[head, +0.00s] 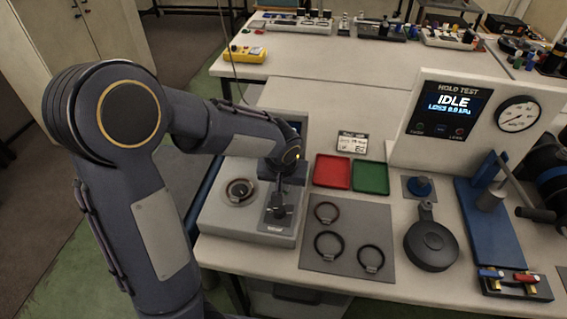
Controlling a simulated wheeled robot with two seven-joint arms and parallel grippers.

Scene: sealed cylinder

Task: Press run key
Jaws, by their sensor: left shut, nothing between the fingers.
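My left arm reaches in from the left. Its dark gripper (281,190) points down over the right part of a grey bench device (245,232), and its fingers are together with nothing between them. The device has a round dial-like ring on its left and a dark plate beneath my gripper. The arm hides part of its back and screen. The white hold test panel (400,150) stands at the right, its display (450,107) reading IDLE. A small dark blue key (441,129) sits below the display between two indicators; its label is too small to read. My right gripper is out of view.
A grey mat (375,220) holds three dark rings. Red (332,172) and green (370,177) trays lie behind it. A dark round lidded part (431,246) and a blue clamp stand (500,235) are on the right. A pressure gauge (518,113) is on the panel.

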